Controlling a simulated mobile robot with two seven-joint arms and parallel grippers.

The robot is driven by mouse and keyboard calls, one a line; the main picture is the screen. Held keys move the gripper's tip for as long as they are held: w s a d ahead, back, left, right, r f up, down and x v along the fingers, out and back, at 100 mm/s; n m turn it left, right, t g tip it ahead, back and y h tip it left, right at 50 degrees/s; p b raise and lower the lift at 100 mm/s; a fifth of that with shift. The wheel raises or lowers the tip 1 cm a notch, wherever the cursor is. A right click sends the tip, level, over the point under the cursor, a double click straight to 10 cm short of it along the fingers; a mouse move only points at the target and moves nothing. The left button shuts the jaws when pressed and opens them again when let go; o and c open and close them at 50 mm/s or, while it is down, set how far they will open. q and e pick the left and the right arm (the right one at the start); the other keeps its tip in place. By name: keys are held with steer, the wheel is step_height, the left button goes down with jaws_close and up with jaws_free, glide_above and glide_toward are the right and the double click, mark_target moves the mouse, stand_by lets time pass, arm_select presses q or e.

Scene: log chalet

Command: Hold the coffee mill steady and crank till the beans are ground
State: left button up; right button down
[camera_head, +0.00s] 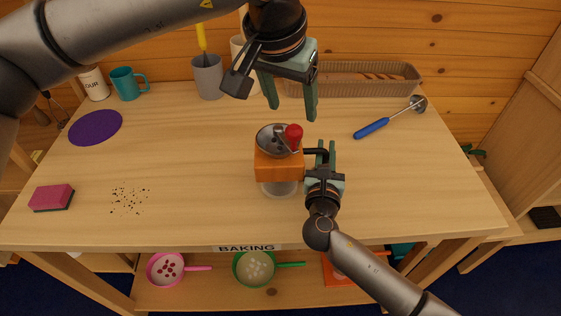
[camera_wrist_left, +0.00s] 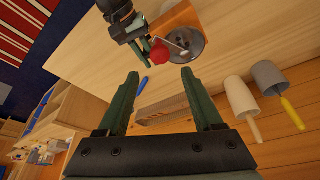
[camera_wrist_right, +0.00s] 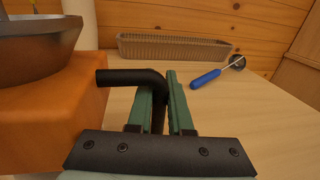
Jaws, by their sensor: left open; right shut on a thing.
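The coffee mill (camera_head: 279,165) stands on the table, with an orange body, a grey bowl on top and a clear part below. Its crank has a red knob (camera_head: 293,132), which also shows in the left wrist view (camera_wrist_left: 159,52). My right gripper (camera_head: 326,158) is shut on the mill's black side handle (camera_wrist_right: 132,77), at the right of the body. My left gripper (camera_head: 291,113) is open and empty, above and behind the mill, with its fingers pointing down. It is apart from the red knob. I cannot make out beans in the bowl.
A wicker basket (camera_head: 350,79) stands at the back right, with a blue-handled tool (camera_head: 388,119) in front. A grey cup (camera_head: 208,77) and a teal mug (camera_head: 127,84) stand at the back left. A pink sponge (camera_head: 51,197) and dark crumbs (camera_head: 129,200) lie left. The table's right front is clear.

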mark_target(293, 127)
arm_select(q)
steer(key=shift+w+d+f+g, duration=0.3)
steer(key=shift+w+f+g, duration=0.3)
steer(key=shift+w, duration=0.1)
steer(key=shift+w+f+y, duration=0.15)
steer(key=shift+f+y, duration=0.15)
steer(key=shift+s+a+x, duration=0.1)
steer(key=shift+s+x, duration=0.05)
steer(key=shift+x, duration=0.65)
steer(key=shift+s+a+x, duration=0.1)
steer(key=shift+s+x, duration=0.1)
steer(key=shift+x, duration=0.6)
steer(key=shift+s+x, duration=0.15)
steer(key=shift+x, duration=0.65)
steer(key=shift+c, duration=0.3)
steer(key=c, duration=0.9)
